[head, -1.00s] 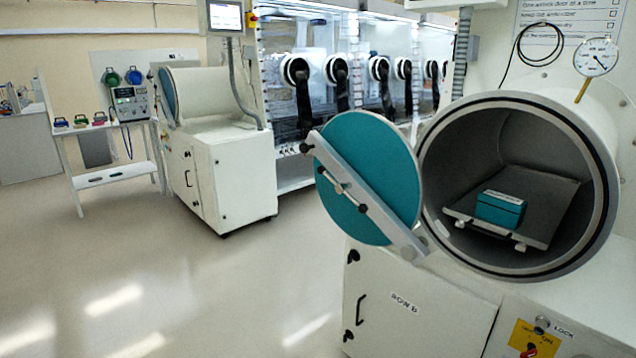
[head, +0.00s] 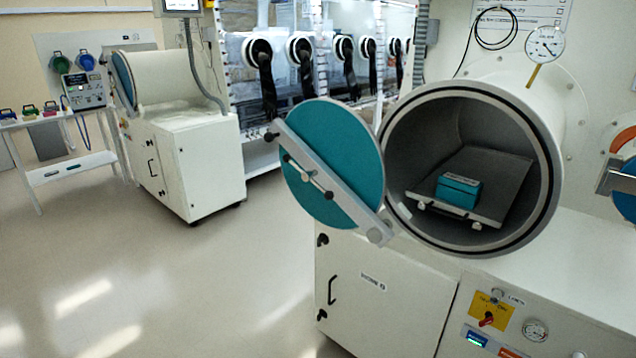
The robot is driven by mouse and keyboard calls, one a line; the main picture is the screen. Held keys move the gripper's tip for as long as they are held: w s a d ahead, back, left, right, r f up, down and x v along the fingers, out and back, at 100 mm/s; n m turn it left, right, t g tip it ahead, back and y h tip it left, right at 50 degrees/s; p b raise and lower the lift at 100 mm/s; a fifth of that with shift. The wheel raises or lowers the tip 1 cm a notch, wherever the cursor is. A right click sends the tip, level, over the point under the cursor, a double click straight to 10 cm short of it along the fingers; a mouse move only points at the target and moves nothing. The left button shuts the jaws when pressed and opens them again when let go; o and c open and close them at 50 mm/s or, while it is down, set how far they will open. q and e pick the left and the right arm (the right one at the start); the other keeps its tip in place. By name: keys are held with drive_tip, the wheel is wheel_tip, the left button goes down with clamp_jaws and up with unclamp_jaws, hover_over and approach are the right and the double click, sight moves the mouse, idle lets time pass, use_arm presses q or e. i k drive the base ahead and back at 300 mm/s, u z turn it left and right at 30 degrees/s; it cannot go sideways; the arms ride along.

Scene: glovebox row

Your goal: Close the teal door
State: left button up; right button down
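The teal door (head: 345,140) is a round disc with a grey diagonal bar and a handle (head: 308,176) across it. It stands swung open to the left of the round chamber opening (head: 398,120), joined near its lower right edge. Inside the chamber a teal box (head: 458,190) sits on a grey sliding tray (head: 500,205). Neither of my grippers shows in the head view.
The chamber stands on a white cabinet (head: 385,275) with a yellow lock panel (head: 490,309). A gauge (head: 544,44) sits above the chamber. Another white cabinet (head: 200,165) and a side table (head: 70,160) stand at the left. The floor (head: 190,275) in front is clear.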

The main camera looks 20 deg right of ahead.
sight(326, 136)
drive_tip(key=z, duration=0.25)
drive_tip(key=i, duration=1.65)
drive_tip(key=z, duration=0.6)
